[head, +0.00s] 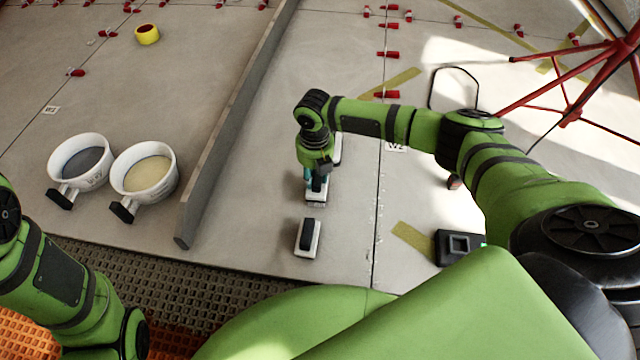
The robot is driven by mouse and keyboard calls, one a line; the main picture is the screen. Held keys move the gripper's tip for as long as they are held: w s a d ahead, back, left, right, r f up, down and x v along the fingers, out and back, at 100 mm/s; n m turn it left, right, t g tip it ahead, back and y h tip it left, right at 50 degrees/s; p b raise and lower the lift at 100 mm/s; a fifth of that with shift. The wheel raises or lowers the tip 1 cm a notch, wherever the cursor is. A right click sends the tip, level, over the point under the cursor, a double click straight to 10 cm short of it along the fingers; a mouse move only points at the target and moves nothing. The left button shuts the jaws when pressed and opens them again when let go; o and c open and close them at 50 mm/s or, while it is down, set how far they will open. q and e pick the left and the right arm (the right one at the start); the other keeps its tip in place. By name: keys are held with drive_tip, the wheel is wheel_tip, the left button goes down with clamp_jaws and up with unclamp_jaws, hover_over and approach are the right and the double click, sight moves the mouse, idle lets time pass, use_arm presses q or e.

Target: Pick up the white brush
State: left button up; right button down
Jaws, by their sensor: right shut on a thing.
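My right gripper (316,186) points down over the floor tiles, left of the tile joint. It is shut on a small pale thing with a flat base, which looks like the white brush (316,203). The fingers and wrist hide most of its top. It is on or just above the tile; I cannot tell which. My left arm shows at the lower left, but its gripper is out of view.
A white block with a black handle (308,238) lies just in front. Another pale thing (338,150) is partly hidden behind my wrist. A long grey bar (236,110) lies to the left, beyond it two white buckets (82,163) (146,172). A red tripod stands at right.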

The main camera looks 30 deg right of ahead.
drive_tip(key=shift+s+f, duration=0.3)
